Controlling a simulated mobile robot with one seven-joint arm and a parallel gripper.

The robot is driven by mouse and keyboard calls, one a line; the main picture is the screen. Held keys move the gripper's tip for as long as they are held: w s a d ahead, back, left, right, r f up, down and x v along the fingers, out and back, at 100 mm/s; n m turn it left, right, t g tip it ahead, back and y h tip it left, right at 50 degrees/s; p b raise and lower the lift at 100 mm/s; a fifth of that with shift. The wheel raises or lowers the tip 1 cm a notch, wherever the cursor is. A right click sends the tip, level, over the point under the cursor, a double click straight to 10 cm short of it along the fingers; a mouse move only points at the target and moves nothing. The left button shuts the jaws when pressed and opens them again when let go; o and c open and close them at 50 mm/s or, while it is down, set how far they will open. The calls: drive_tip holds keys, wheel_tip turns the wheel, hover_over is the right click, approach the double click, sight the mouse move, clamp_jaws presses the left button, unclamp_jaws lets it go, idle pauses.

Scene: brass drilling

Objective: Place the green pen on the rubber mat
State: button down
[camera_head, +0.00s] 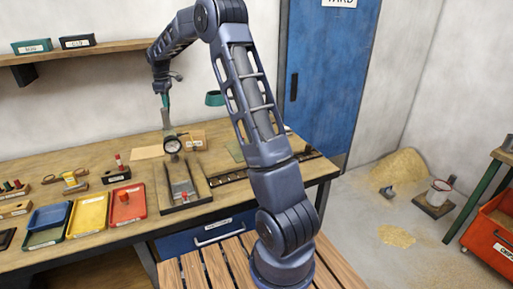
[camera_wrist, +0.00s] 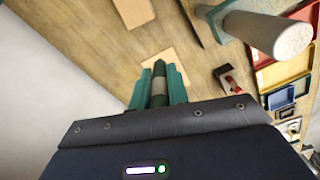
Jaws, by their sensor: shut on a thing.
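My gripper (camera_head: 165,103) is above the back of the workbench, pointing down. In the wrist view, its teal fingers (camera_wrist: 158,88) are shut on a dark green pen (camera_wrist: 159,78) with a grey band. The pen's far end sticks out between the fingertips, and its other end is hidden by the gripper body. A flat greenish patch (camera_head: 236,151) on the bench, partly behind my arm, may be the rubber mat; I cannot tell for sure.
A round dial gauge (camera_head: 173,146) stands below my gripper, near a dark fixture (camera_head: 183,190). A pale board (camera_head: 147,152) lies to its left. Blue (camera_head: 48,217), yellow (camera_head: 88,214) and red trays (camera_head: 126,204) line the bench's front left.

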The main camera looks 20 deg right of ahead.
drive_tip(key=s+d+m, duration=0.3)
drive_tip(key=d+m, duration=0.1)
drive_tip(key=d, duration=1)
drive_tip(key=s+d+m, duration=0.2)
drive_tip(key=d+m, duration=0.1)
drive_tip(key=d, duration=1.1)
drive_tip(key=s+d+m, duration=0.3)
drive_tip(key=d+m, duration=0.1)
drive_tip(key=d, duration=1)
drive_tip(key=f, duration=2)
drive_tip(key=shift+w+f, duration=0.2)
drive_tip(key=shift+f, duration=0.1)
drive_tip(key=c, duration=1.4)
unclamp_jaws()
drive_tip(key=shift+f, duration=0.1)
drive_tip(key=shift+o, duration=0.2)
